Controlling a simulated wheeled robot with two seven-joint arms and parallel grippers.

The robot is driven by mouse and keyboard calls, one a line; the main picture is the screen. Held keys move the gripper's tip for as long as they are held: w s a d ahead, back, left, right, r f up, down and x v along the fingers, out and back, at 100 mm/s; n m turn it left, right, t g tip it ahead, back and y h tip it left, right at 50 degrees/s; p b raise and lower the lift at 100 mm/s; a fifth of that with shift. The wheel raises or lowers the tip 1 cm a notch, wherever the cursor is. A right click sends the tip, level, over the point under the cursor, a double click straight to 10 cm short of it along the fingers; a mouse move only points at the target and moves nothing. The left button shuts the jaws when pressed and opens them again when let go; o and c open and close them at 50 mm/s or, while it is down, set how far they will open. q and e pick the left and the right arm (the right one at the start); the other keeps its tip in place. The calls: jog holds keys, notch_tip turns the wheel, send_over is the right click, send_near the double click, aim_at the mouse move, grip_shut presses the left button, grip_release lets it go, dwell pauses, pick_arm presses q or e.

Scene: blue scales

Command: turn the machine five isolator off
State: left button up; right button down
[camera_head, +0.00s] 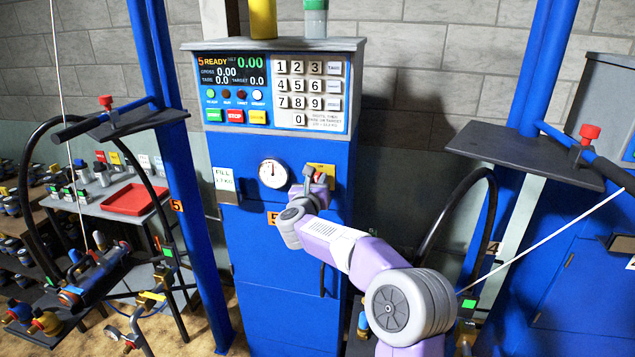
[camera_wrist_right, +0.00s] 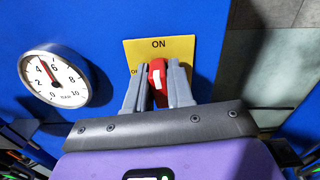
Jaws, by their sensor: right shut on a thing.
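Machine five is the blue cabinet (camera_head: 290,265) with a 5 on its display and an orange 5 tag on its front. Its isolator is a red handle (camera_wrist_right: 157,74) on a yellow plate (camera_wrist_right: 186,47), marked ON at the top and partly hidden lettering at the left. The handle stands roughly upright, towards ON. My right gripper (camera_wrist_right: 158,84) is shut on the handle, one grey finger on each side. In the head view the right gripper (camera_head: 311,178) reaches the yellow plate (camera_head: 326,170) and covers much of it. My left gripper is not in view.
A round dial gauge (camera_head: 272,173) sits just left of the isolator, with a FILL label (camera_head: 225,180) beyond it. The display and keypad panel (camera_head: 271,92) is above. Blue posts and grey shelves (camera_head: 520,156) flank the cabinet; a red tray (camera_head: 135,199) lies at the left.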

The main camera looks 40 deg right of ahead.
jog(key=n, duration=0.4)
jog(key=shift+w+a, duration=0.15)
jog(key=n+p, duration=0.1)
jog(key=n, duration=0.3)
jog(key=n+p, duration=0.1)
jog(key=n, duration=0.1)
jog(key=n+p, duration=0.1)
jog(key=n, duration=0.2)
jog(key=shift+w+a+f, duration=0.1)
jog(key=shift+w+f, duration=0.05)
jog(key=shift+f+n+p, duration=0.15)
jog(key=shift+n+p, duration=0.75)
jog(key=shift+n, duration=1.1)
jog(key=c, duration=1.1)
grip_release()
